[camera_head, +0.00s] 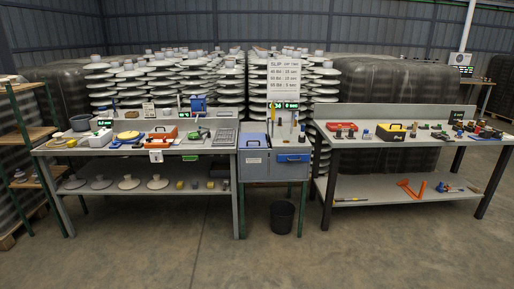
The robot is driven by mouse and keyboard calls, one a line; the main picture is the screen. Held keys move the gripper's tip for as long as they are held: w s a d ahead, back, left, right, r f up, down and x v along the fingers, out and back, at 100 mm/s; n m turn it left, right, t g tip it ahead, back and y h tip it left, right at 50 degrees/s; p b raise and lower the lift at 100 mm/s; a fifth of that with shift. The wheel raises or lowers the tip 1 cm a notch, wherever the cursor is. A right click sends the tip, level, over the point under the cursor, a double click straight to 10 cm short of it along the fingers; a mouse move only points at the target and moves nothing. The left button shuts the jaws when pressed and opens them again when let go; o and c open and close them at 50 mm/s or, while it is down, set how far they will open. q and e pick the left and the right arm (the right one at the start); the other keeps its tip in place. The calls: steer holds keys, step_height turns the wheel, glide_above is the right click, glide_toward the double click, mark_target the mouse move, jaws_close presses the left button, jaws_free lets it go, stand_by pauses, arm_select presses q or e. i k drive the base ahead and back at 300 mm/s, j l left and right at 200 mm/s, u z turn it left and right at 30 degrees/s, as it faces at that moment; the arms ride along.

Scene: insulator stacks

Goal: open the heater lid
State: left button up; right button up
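A box with a blue-grey lid (252,140) sits on the left part of the grey centre stand (272,178), and I take it to be the heater. Its lid looks shut, with a small handle-like dark mark on it and a pale label on the stand front below. The heater's inside is hidden. Neither of my grippers shows in the head view.
A left workbench (195,150) and a right workbench (375,140) flank the stand, both carrying tools and small boxes. A blue drawer front (292,157) is on the stand. A black bin (282,217) stands on the floor below. The floor in front is clear.

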mark_target(158, 130)
steer(key=i+u, duration=0.15)
steer(key=i, duration=0.3)
steer(key=i+l+u, duration=0.1)
steer(key=i, duration=0.35)
steer(key=i+l+u, duration=0.15)
steer(key=i, duration=0.3)
steer(key=i+l+u, duration=0.1)
steer(key=i, duration=0.35)
